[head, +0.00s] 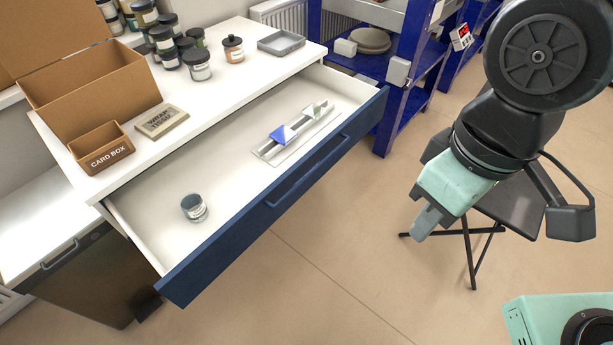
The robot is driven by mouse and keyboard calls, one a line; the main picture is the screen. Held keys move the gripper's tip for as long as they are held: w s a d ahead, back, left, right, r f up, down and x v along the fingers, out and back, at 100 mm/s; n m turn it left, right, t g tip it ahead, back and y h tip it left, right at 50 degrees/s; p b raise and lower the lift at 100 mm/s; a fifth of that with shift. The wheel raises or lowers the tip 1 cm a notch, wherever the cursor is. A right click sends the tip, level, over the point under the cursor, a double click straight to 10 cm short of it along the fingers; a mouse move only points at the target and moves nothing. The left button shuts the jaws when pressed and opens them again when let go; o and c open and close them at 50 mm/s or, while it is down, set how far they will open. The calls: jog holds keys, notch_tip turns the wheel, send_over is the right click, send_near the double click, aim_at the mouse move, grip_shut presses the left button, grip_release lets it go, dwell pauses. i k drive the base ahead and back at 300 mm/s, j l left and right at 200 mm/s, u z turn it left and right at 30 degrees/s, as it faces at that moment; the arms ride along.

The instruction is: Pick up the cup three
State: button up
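No thing in view is readable as "cup three". The nearest candidates are small round containers. One grey-blue cup or jar with a pale label (194,208) stands in the left part of the open drawer (235,172). On the white countertop stand an orange-brown jar with a dark lid (234,50), a white-labelled jar (198,66) and a cluster of dark-lidded jars (165,45); their labels are too small to read. My gripper (427,222) hangs over the floor right of the drawer, well apart from all of these. Its fingers overlap in this view.
The drawer also holds a rack with blue and pale pieces (284,133). A cardboard box (92,88), a small card box (101,148), a tan packet (162,121) and a grey tray (281,42) sit on the countertop. A blue shelf (392,108) and a dark stool (505,215) stand right.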

aim_at(193, 204)
jog(key=u, duration=1.35)
jog(key=i+j+z, duration=0.25)
jog(key=z, duration=0.15)
jog(key=i+j+z, duration=0.35)
jog(key=i, duration=0.05)
